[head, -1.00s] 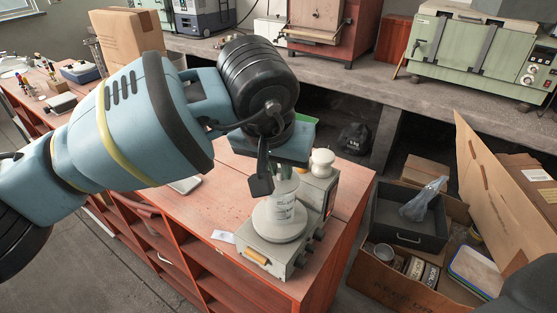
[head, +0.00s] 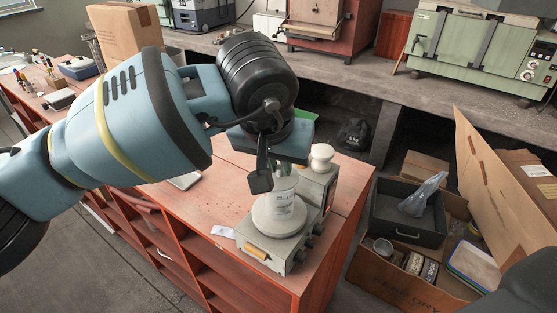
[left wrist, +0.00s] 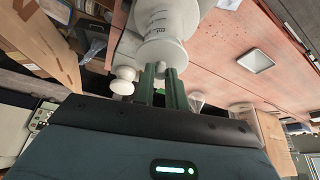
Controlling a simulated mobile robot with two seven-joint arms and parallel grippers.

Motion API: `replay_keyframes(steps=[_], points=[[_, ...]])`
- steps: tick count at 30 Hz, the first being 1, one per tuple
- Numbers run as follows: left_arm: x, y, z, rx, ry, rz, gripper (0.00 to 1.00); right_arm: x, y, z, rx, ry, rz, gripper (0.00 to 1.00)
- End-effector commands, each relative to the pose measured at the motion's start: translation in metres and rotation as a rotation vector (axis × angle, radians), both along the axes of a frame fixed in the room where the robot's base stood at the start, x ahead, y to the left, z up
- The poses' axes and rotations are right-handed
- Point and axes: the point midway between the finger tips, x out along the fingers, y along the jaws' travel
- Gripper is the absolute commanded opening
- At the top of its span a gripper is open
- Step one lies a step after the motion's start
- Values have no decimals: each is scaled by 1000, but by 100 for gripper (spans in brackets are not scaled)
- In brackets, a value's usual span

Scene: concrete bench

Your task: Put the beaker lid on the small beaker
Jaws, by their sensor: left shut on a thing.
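The small beaker (head: 285,211), pale with printed markings, stands upright on the round plate of a hotplate stirrer. It also shows at the top of the left wrist view (left wrist: 167,22). My left gripper (head: 272,176) is directly above the beaker, pointing down. Its green fingers (left wrist: 162,72) are shut on what looks like the beaker lid (left wrist: 160,52), a pale round piece at the beaker's top. The fingers and arm hide most of the lid in the head view. I cannot tell whether the lid touches the rim. My right gripper is not in view.
The stirrer (head: 266,248) stands near the right edge of the red bench (head: 215,185). A white knob-topped object (head: 322,157) stands close behind the beaker. An open cardboard box (head: 400,285) and a dark drawer (head: 385,215) lie to the right. The bench is mostly clear left of the stirrer.

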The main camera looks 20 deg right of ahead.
Motion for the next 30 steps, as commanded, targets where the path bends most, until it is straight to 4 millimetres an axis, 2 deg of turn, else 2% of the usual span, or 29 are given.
replay_keyframes(steps=[14,15,20,26,30], points=[[0,0,-5,0,0,0,0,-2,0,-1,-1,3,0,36],[0,0,-5,0,0,0,18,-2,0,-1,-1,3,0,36],[0,0,-5,0,0,0,38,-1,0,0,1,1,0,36],[0,0,-5,0,0,0,39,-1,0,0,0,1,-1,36],[0,0,-5,0,0,0,57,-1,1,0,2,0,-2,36]])
